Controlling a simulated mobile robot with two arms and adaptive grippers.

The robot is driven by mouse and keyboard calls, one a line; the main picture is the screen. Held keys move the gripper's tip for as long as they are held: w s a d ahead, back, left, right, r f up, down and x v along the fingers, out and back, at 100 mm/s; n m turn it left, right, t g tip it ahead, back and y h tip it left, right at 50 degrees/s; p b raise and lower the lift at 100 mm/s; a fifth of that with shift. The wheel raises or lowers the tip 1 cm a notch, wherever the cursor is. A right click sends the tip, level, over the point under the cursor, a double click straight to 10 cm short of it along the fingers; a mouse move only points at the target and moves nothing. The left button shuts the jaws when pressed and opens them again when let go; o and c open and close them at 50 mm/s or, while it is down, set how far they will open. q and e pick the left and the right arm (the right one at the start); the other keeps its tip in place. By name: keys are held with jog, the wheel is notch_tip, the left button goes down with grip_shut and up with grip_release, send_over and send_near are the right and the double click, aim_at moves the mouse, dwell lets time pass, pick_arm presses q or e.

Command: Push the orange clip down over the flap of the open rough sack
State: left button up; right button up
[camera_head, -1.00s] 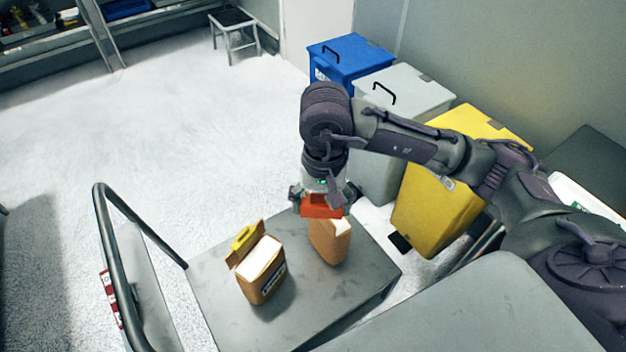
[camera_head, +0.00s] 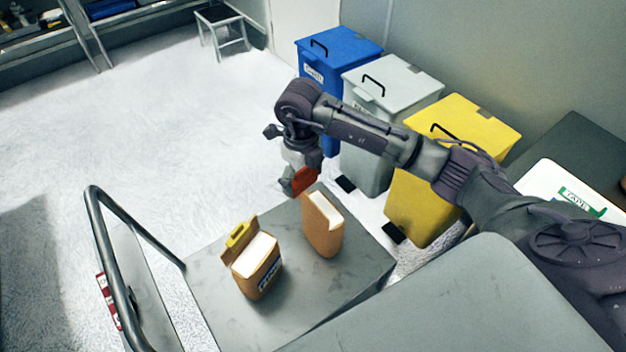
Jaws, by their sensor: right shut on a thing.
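The orange clip (camera_head: 305,179) is in my right gripper (camera_head: 297,183), which is shut on it. The gripper points down, and the clip is turned partly side-on. A brown open sack (camera_head: 322,238) stands upright on the grey cart top (camera_head: 355,272), its pale inside showing at the top. In the picture the clip is just above and left of this sack's top; I see no clear contact. A second brown sack (camera_head: 258,285), with a dark label, stands to its left with a yellow clip (camera_head: 239,234) on its raised flap. My left gripper is out of view.
The cart's dark handle rail (camera_head: 108,215) rises at the left. Blue (camera_head: 335,60), grey (camera_head: 385,95) and yellow (camera_head: 440,160) bins stand behind my right arm. The cart top is clear in front of the sacks.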

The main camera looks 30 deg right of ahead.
jog(key=w+d+f+m, duration=0.1)
jog(key=f+m, duration=0.1)
jog(key=m, duration=0.4)
jog(key=w+d+f+m, duration=0.1)
jog(key=d+f+m, duration=0.1)
jog(key=m, duration=0.5)
jog(key=w+d+f+m, duration=0.1)
jog(key=f+m, duration=0.3)
jog(key=m, duration=0.3)
jog(key=shift+w+d, duration=0.2)
jog(key=shift+d, duration=0.05)
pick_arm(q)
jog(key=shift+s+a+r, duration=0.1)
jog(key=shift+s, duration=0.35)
pick_arm(e)
jog(key=shift+f, duration=0.15)
